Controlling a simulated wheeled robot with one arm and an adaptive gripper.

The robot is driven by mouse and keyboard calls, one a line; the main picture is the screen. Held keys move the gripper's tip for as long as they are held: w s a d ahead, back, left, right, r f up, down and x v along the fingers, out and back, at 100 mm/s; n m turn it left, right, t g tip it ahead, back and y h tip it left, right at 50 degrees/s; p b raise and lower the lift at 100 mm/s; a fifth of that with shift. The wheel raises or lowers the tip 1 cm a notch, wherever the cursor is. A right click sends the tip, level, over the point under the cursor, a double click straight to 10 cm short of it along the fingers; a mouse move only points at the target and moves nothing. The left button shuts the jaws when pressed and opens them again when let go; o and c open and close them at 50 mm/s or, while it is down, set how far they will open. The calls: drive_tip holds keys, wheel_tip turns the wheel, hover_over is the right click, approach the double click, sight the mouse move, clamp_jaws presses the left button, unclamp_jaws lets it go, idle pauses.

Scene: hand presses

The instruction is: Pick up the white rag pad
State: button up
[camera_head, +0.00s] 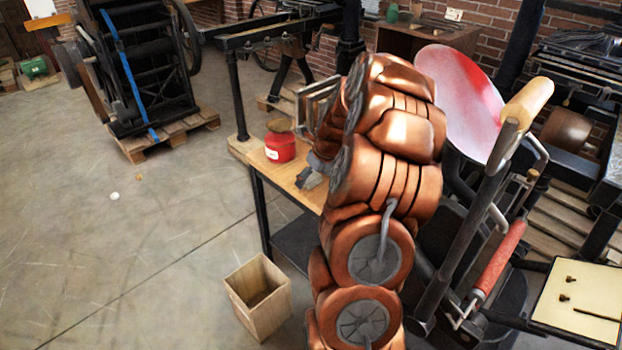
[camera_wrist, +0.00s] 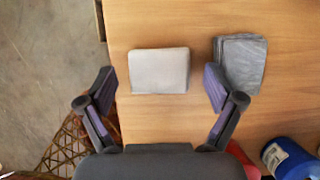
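The white rag pad (camera_wrist: 159,71) is a pale, flat, roughly rectangular pad lying on the wooden table top (camera_wrist: 185,118) in the wrist view. My gripper (camera_wrist: 160,90) is open, with one dark finger to the left of the pad and the other to its right. The fingers appear apart from the pad, and nothing is between them that they touch. The height of the fingers above the table is hard to tell.
A grey pad stack (camera_wrist: 240,63) lies just right of the right finger. A blue container (camera_wrist: 288,160) stands at the lower right. In the head view a red tin (camera_head: 280,147) stands on the table, and a wooden bin (camera_head: 258,297) sits on the floor.

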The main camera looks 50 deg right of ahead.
sight(313, 176)
drive_tip(key=c, duration=1)
drive_tip(key=shift+c, duration=0.2)
drive_tip(key=shift+d+r+b, duration=0.1)
drive_tip(key=shift+r+b, duration=0.3)
drive_tip(key=shift+r, duration=1.3)
drive_tip(key=s+a+r+b, duration=0.1)
drive_tip(key=s+a+b, duration=0.1)
drive_tip(key=s+a, duration=0.7)
drive_tip(key=s, duration=0.4)
drive_tip(key=shift+a+r, duration=0.25)
drive_tip(key=shift+r, duration=0.05)
drive_tip(key=o, duration=0.6)
drive_tip(key=shift+c, duration=0.2)
drive_tip(key=c, duration=0.5)
